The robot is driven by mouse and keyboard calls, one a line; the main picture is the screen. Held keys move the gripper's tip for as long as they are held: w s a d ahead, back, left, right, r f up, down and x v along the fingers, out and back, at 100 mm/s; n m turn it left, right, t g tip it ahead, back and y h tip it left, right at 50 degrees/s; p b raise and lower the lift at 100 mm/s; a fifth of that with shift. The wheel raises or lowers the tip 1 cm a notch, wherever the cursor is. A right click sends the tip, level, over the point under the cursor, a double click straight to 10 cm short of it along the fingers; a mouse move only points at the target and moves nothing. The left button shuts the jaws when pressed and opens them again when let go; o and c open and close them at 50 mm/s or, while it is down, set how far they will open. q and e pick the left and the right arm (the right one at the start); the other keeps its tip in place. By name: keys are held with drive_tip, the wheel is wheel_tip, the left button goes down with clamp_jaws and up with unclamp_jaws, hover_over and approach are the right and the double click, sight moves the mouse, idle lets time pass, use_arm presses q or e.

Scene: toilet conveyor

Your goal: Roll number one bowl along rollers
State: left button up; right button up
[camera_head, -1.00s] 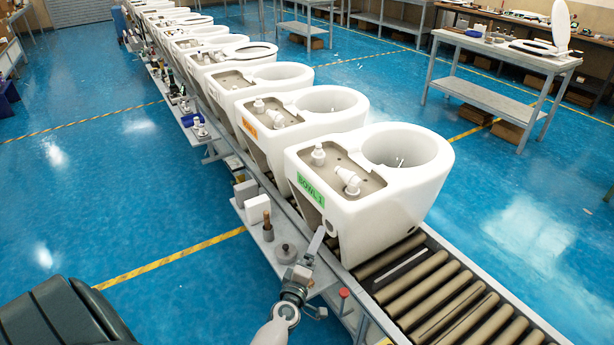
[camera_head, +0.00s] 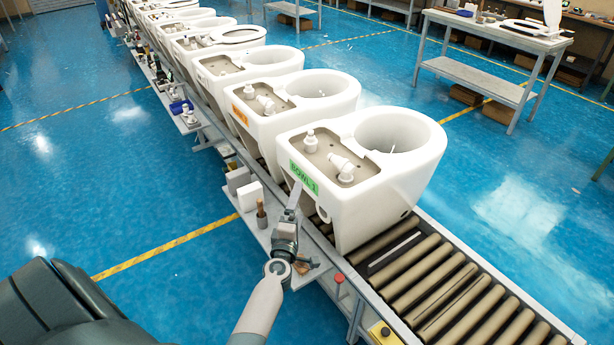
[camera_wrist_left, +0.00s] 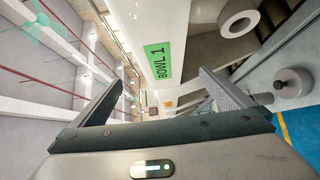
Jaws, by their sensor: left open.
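The bowl with the green "BOWL 1" label (camera_head: 304,176) is the front white toilet bowl (camera_head: 378,208), standing upright on the conveyor rollers (camera_head: 430,290). Its label also shows in the left wrist view (camera_wrist_left: 158,63), in front of my gripper. My left gripper (camera_head: 293,198) is open and empty at the bowl's near left side, just below the label. In the left wrist view its two fingers (camera_wrist_left: 160,98) are spread wide, and the white bowl wall (camera_wrist_left: 185,20) lies beyond them. I cannot tell whether a finger touches the bowl. My right gripper is not in view.
Several more white bowls (camera_head: 285,115) stand in a row behind, the nearest with an orange label. Bare rollers lie in front of bowl 1. A side shelf with small parts (camera_head: 261,214) runs along the left. A red button (camera_head: 339,278) and yellow box (camera_head: 383,333) sit by the rail.

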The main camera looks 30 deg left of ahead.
sight(306, 180)
use_arm(q)
drive_tip(key=b+x, duration=0.3)
drive_tip(key=x, duration=1.1)
drive_tip(key=shift+f+b, duration=0.15)
drive_tip(key=shift+b, duration=0.15)
drive_tip(key=shift+w+a, duration=0.15)
drive_tip(key=shift+w, duration=0.4)
drive_tip(key=c, duration=1.4)
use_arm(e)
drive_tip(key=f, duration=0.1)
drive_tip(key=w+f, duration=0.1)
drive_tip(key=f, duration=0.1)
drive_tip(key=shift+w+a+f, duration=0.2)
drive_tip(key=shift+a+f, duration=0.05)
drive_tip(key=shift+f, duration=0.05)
